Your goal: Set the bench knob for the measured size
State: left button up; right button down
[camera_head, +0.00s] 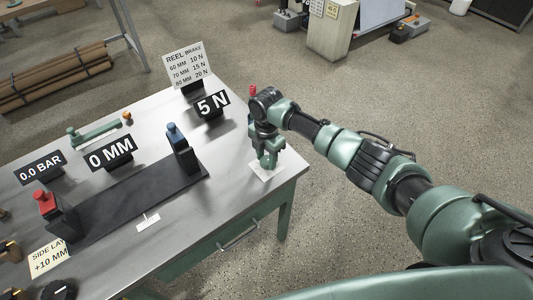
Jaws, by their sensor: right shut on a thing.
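My right gripper (268,162) points down at the right end of the metal bench (222,213), above a small white plate (262,174). It is shut on the bench knob, which the fingers hide almost wholly. A black sign reading "5 N" (213,104) stands just left of the gripper. A white card (187,64) headed "REEL BRAKE" lists 60 MM 10 N, 70 MM 15 N and 80 MM 20 N. A display reading "0 MM" (111,153) stands behind a dark strip with a blue-topped post (181,148) and a red-topped post (47,206).
A "0.0 BAR" display (40,168) and a "SIDE LAY +10 MM" card (49,258) are on the left. A dark knob (58,290) is at the bottom left. A small red-topped item (252,90) shows behind my right wrist. Open floor lies right of the bench.

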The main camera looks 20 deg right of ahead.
aim_at(266, 159)
jog(key=m+p, duration=0.2)
jog(key=m, duration=0.2)
jog(key=shift+r+m, duration=0.15)
jog(key=shift+m, duration=0.15)
jog(key=shift+m+p, duration=0.95)
jog(key=shift+m, duration=0.95)
jog(key=c, duration=0.9)
grip_release()
jog(key=shift+o, duration=0.2)
notch_tip(266, 159, up, 8)
jog(key=shift+f, duration=0.2)
